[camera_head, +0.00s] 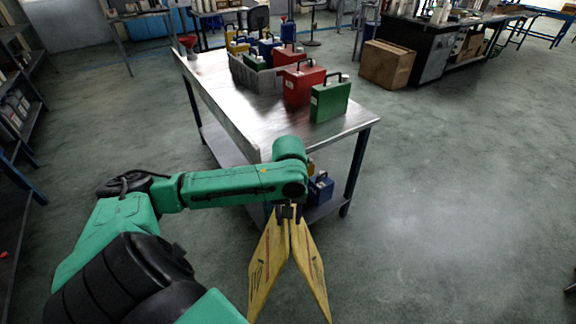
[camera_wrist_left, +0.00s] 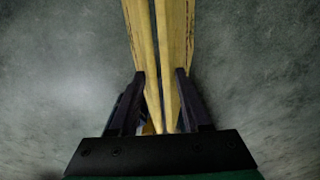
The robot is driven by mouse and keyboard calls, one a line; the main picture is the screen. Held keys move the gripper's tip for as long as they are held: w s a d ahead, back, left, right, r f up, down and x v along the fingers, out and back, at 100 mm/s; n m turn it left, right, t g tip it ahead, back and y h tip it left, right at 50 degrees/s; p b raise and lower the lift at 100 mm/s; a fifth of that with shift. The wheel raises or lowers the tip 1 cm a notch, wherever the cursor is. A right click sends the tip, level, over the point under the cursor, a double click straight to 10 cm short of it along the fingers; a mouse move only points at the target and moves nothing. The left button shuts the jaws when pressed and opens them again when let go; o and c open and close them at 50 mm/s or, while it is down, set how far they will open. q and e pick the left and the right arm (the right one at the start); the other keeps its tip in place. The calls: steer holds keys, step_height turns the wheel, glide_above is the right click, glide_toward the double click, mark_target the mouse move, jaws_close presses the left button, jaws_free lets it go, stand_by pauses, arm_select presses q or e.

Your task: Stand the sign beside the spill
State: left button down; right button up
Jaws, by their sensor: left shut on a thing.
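The yellow folding sign (camera_head: 268,265) hangs from my left gripper (camera_head: 288,212) in the head view, its two panels spread apart toward the bottom. The gripper is shut on the sign's top edge. In the left wrist view, the sign (camera_wrist_left: 175,45) runs up between the two dark fingers of my left gripper (camera_wrist_left: 160,85). I cannot tell whether its lower edges touch the floor. A pale, shiny patch on the floor (camera_head: 440,235), perhaps the spill, lies to the right of the sign. My right gripper is not in view.
A metal table (camera_head: 225,95) stands just behind the sign, holding a red can (camera_head: 303,85), a green can (camera_head: 330,100) and a grey crate (camera_head: 258,80) of cans. A blue can (camera_head: 320,188) sits on its lower shelf. A cardboard box (camera_head: 387,64) stands farther back. The floor at right is open.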

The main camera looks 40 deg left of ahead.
mark_target(272, 227)
arm_select(q)
steer(key=a+f+n+b, duration=0.1)
steer(key=a+f+b, duration=0.1)
steer(key=a+f+n+b, duration=0.1)
steer(key=a+n+b, duration=0.1)
steer(key=a+f+n+b, duration=0.1)
steer(key=a+f+b, duration=0.1)
steer(key=shift+w+a+f+n, duration=0.15)
steer(key=shift+w+f+n, duration=0.15)
steer(key=shift+f+n, duration=0.1)
steer(key=shift+w+a+f+n+b, duration=0.1)
steer(key=shift+a+n+b, duration=0.4)
steer(key=shift+b, duration=0.2)
step_height(272, 227, down, 20)
steer(key=b, duration=0.4)
steer(key=shift+r, duration=0.2)
steer(key=shift+c, duration=1.8)
jaws_free()
steer(key=shift+f, duration=0.1)
step_height(272, 227, up, 12)
steer(key=p, duration=0.2)
steer(key=shift+p, duration=0.4)
